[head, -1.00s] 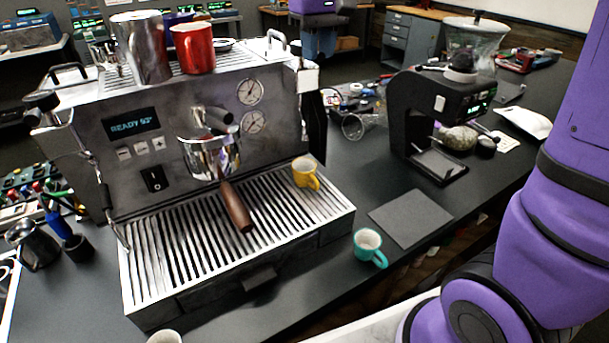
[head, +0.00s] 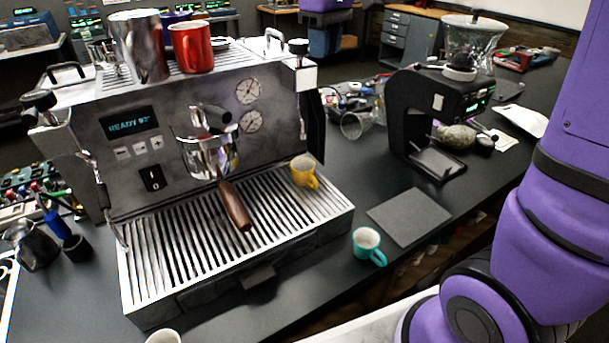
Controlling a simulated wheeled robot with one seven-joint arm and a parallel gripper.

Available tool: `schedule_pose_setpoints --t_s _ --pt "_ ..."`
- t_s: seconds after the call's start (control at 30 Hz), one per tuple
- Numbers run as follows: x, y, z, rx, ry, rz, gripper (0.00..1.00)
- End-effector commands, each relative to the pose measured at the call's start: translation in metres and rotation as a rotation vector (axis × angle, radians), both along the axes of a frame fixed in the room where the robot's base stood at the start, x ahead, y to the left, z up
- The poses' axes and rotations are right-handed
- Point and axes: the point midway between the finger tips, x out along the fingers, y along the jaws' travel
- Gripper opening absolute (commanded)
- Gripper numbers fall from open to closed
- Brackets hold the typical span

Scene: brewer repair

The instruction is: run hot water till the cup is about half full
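The espresso machine (head: 95,150) stands on the dark counter with its display lit, reading READY and a temperature. A yellow cup (head: 304,172) stands upright on the right part of the slatted drip tray (head: 150,262), below the machine's right side. Its inside is too small to tell a water level, and no stream of water is clear. A dark knob (head: 298,46) sits at the machine's upper right corner, another (head: 38,99) at the left. A portafilter with a wooden handle (head: 234,205) is in the group head. My gripper is out of view; only my purple arm shows at right.
A teal cup (head: 367,247) stands on the counter right of the machine, near a grey mat (head: 409,217). A black grinder (head: 440,115) stands behind the mat. A red mug (head: 192,48) and a steel pitcher (head: 140,48) stand on top. A pale cup (head: 163,337) is cut off below.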

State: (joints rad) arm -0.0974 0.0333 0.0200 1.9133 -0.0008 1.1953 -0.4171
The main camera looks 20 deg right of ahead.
Motion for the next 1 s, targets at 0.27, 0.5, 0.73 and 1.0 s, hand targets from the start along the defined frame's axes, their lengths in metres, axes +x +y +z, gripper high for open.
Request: schedule_pose_setpoints --t_s 0.27,0.5,0.73,1.0 --pt "0.005 -0.008 0.0 0.0 0.0 0.137 0.28" --pt "0.01 -0.013 0.0 0.0 0.0 0.259 0.28" --pt "0.016 -0.018 0.0 0.0 0.0 0.374 0.28" --pt "0.023 -0.023 0.0 0.0 0.0 0.514 0.28"
